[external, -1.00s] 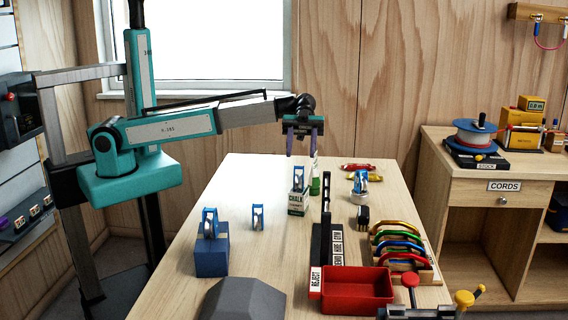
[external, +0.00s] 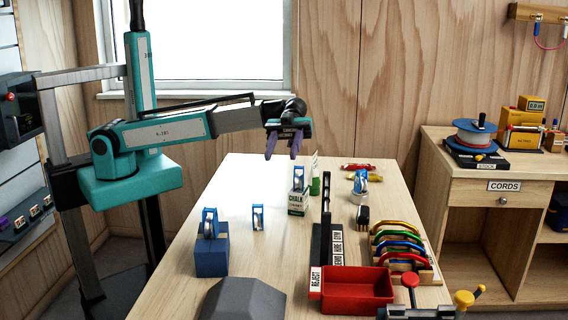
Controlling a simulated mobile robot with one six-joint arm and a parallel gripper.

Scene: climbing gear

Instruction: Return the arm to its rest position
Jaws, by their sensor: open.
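My teal arm reaches in from the left over the back part of the wooden table (external: 205,277). My gripper (external: 283,157) hangs in the air above the back of the table, with two purple fingers pointing down and slightly left. The fingers are apart with nothing between them. It is behind and a little left of the chalk box (external: 298,204), touching nothing that I can see.
A blue block (external: 212,254) bears a blue and silver piece; a similar piece (external: 258,217) stands beside it. A grey faceted block (external: 243,301), red tray (external: 357,290), labelled black rack (external: 327,250) and coloured carabiners (external: 400,246) fill the front and right. The table's back left is clear.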

